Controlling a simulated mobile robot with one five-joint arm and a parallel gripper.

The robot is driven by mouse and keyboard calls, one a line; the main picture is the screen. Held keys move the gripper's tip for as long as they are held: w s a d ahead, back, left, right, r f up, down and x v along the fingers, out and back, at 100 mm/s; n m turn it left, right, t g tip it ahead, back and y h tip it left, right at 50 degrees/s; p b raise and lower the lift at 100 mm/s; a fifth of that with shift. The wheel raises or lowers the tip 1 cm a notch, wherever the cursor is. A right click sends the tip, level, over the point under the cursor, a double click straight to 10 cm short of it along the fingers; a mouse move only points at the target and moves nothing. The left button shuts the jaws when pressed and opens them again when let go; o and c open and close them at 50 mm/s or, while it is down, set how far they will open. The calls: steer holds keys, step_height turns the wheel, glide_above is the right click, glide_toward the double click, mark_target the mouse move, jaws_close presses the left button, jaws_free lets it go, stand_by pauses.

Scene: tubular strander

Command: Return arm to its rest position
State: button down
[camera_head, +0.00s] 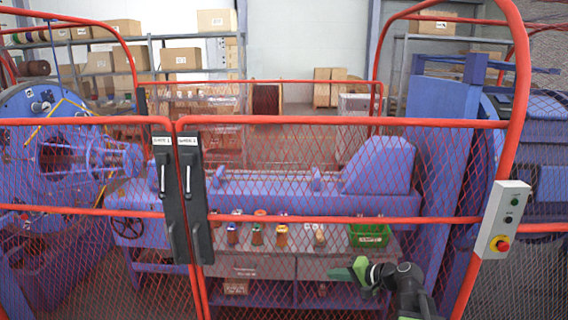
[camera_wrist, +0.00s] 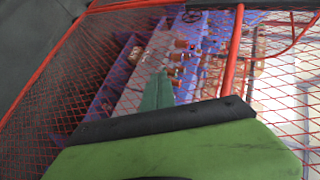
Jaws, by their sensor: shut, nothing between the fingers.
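My gripper (camera_head: 352,272) shows at the lower right of the head view, with green fingers pointing left, in front of the red mesh fence. My dark arm bends below and to the right of it. In the wrist view my gripper (camera_wrist: 158,95) fills the lower part, its green and black fingers shut with nothing between them. It looks apart from the mesh, though the exact gap is hard to judge.
A red mesh gate (camera_head: 280,123) with dark latch handles (camera_head: 197,190) stands ahead. A control box (camera_head: 502,218) hangs on its right post. Behind it are a blue machine (camera_head: 265,196), a bench with several bottles, and a green crate (camera_head: 369,236).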

steer(key=s+a+f+n+g+h, duration=0.4)
steer(key=s+a+f+n+g, duration=0.15)
steer(key=s+a+f, duration=0.45)
steer(key=s+d+f+g+h, duration=0.1)
steer(key=s+d+g+h, duration=0.1)
steer(key=s+d+h, duration=0.3)
steer(key=d, duration=0.4)
steer(key=shift+s+f+g+p, duration=0.15)
steer(key=shift+f+g+p, duration=0.15)
steer(key=shift+g+p, duration=0.05)
steer(key=shift+d+n, duration=0.1)
steer(key=shift+n, duration=0.15)
